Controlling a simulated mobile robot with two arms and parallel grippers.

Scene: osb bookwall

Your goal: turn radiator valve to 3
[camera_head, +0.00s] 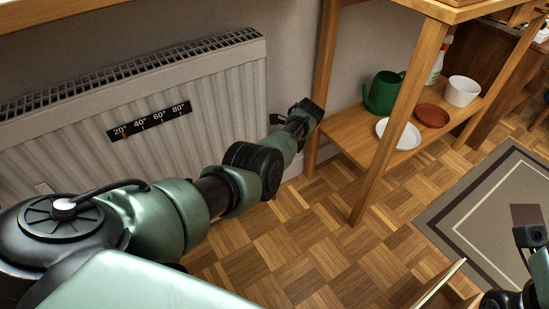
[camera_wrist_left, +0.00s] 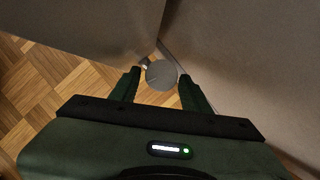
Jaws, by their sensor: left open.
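The white ribbed radiator (camera_head: 215,95) stands against the wall at left in the head view. The valve knob (camera_wrist_left: 161,74) is a round grey disc beside a grey panel edge in the left wrist view, with a small mark on its face too unclear to read. My left gripper (camera_head: 306,113) is by the radiator's right end and hides the valve in the head view. In the left wrist view its open fingers (camera_wrist_left: 159,78) stand on either side of the knob; I cannot tell if they touch it. Only part of my right arm shows at the lower right edge.
A wooden shelf unit (camera_head: 388,130) stands close right of my left gripper, holding a green watering can (camera_head: 383,93), red dish (camera_head: 432,115), white plate (camera_head: 398,133) and white pot (camera_head: 462,91). A temperature strip (camera_head: 150,121) is on the radiator. Parquet (camera_head: 290,240) is clear in front.

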